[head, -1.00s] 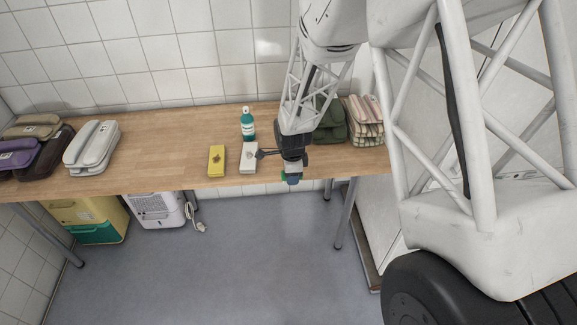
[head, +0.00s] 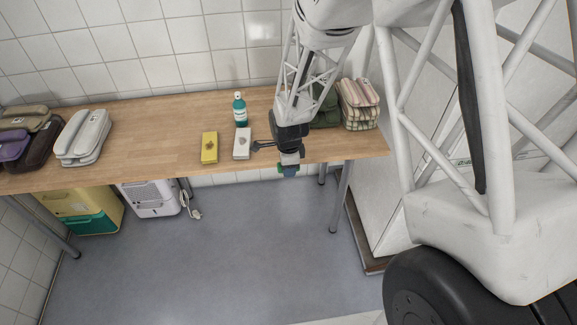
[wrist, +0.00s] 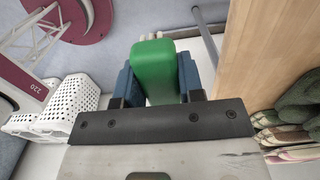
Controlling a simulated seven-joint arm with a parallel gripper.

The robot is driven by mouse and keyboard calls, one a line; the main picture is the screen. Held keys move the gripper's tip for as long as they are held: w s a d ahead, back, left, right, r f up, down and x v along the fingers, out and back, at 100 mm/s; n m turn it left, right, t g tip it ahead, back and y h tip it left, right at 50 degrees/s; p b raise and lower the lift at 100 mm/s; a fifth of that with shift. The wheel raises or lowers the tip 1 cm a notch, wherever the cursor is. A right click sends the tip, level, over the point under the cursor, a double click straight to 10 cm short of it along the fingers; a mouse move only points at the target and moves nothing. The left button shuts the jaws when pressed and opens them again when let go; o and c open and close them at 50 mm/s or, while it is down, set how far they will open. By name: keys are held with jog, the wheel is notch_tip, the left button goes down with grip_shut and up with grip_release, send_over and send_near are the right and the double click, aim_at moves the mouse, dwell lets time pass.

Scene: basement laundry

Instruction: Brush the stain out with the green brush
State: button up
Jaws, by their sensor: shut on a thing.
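My gripper (head: 289,167) is at the front edge of the wooden table, right of the white block. In the wrist view my gripper (wrist: 160,82) has its blue fingers on both sides of the green brush (wrist: 154,66), shut on it. Only a little green of the brush (head: 281,168) shows in the head view. A yellow block (head: 209,153) with a dark brownish stain and a white block (head: 242,150) with a greyish mark lie side by side on the table. A teal bottle (head: 240,112) with a white cap stands behind the white block.
The wooden table (head: 150,140) has clear room in its middle. Folded grey-white bundles (head: 83,138) and darker ones lie at the left. A green bundle and a checked bundle (head: 359,104) lie at the right, behind my arm. Bins (head: 93,222) stand underneath.

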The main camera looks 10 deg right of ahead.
jog(key=o, duration=0.4)
jog(key=shift+c, duration=1.2)
jog(key=w+a+r, duration=0.2)
jog(key=w+a, duration=0.5)
jog(key=w, duration=0.1)
jog(key=w+a+r, duration=0.3)
jog(key=w+a, duration=0.5)
jog(key=shift+w, duration=0.3)
jog(key=shift+r, duration=0.1)
